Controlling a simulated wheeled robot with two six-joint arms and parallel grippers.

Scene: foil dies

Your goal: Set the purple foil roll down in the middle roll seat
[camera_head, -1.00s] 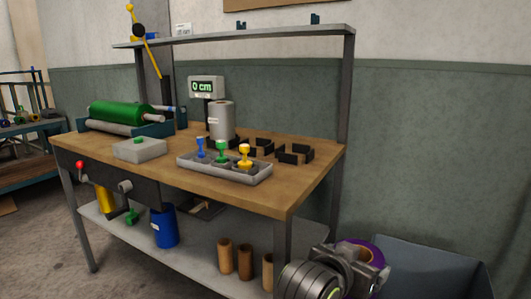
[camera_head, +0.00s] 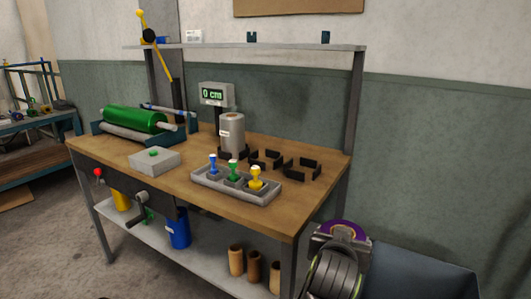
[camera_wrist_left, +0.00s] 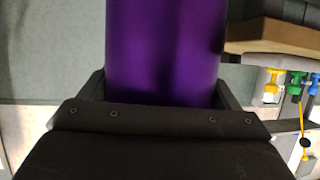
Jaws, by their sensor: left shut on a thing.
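The purple foil roll (camera_head: 345,229) is at the lower right of the head view, in front of the bench's right end and apart from it. My left gripper (camera_head: 337,240) is shut on it; the wrist hides much of the roll. In the left wrist view the purple roll (camera_wrist_left: 163,50) fills the upper middle, between the fingers of my left gripper (camera_wrist_left: 163,88). The middle roll seat (camera_head: 266,158) is a set of empty black brackets on the bench top. My right gripper is not in view.
A grey roll (camera_head: 232,132) stands at the left seat; the right seat (camera_head: 302,168) is empty. A tray (camera_head: 215,187) with blue, green and yellow stamps lies in front. The bench (camera_head: 320,190) has an upper shelf (camera_head: 290,47). A dark bin (camera_head: 420,275) stands right.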

